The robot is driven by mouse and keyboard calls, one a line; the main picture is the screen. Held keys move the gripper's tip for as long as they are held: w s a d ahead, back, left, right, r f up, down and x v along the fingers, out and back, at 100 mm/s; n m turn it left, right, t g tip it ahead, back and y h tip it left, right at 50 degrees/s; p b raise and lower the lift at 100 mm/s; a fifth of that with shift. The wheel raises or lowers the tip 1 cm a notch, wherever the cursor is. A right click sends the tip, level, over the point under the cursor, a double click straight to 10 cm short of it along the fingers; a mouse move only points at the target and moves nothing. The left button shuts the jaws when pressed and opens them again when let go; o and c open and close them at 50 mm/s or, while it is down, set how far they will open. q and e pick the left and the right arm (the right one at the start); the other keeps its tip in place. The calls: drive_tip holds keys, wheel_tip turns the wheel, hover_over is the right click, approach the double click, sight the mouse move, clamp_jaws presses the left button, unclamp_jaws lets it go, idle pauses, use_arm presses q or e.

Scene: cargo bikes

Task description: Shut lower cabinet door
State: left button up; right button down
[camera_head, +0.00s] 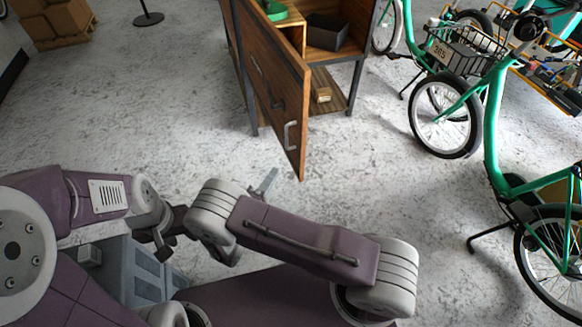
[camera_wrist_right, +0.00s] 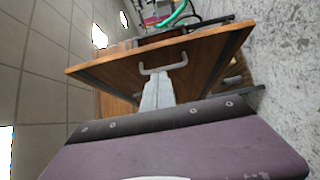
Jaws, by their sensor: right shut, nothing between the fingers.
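The wooden cabinet door (camera_head: 275,85) stands open, swung out toward me from the cabinet (camera_head: 351,62). Its grey bar handle (camera_head: 290,135) is near the door's free edge. My right gripper (camera_head: 267,182) is shut and empty, just in front of and left of the door's near lower corner. In the right wrist view, the shut fingers (camera_wrist_right: 158,92) point at the door's face, right below the handle (camera_wrist_right: 163,58) in the picture; I cannot tell whether they touch it. My left gripper (camera_head: 163,238) is low at the left, away from the door, its jaws partly hidden.
The cabinet shelves hold a dark bin (camera_head: 327,32), a green item (camera_head: 274,10) and a small box (camera_head: 322,94). Green bikes (camera_head: 447,115) stand at the right. Cardboard boxes (camera_head: 55,20) sit at the far left. The floor left of the door is clear.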

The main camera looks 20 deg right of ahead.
drive_tip(key=a+f, duration=0.1)
approach(299, 143)
drive_tip(key=w, duration=0.4)
drive_tip(key=d, duration=0.3)
drive_tip(key=shift+d+r+n+y, duration=0.15)
drive_tip(key=shift+r+n+y, duration=0.05)
drive_tip(key=shift+n+y, duration=0.1)
drive_tip(key=shift+d, duration=0.3)
